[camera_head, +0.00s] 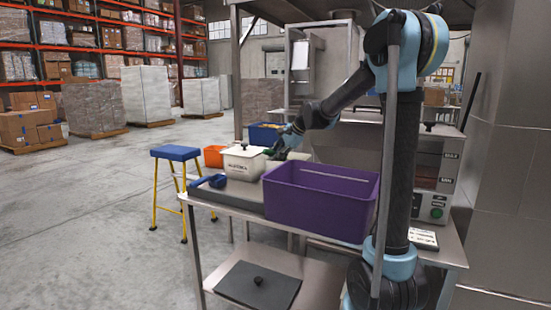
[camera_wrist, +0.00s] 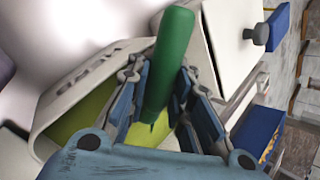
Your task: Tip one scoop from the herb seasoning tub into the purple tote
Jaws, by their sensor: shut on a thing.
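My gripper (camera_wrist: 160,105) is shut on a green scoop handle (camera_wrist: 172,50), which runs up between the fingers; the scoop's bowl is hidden. Below it is an open white tub (camera_wrist: 48,120) with yellow-green contents (camera_wrist: 88,117); its dark label is partly visible and hard to read. In the head view my gripper (camera_head: 277,149) is low over the tubs, behind the purple tote (camera_head: 320,215), which stands on the bench front. The tote's floor is hidden.
A lidded white tub (camera_head: 242,166) with a dark knob stands left of my gripper. Orange (camera_head: 213,157) and blue (camera_head: 262,134) bins are behind. A blue-topped stool (camera_head: 175,153) stands left. A machine (camera_head: 436,175) stands right.

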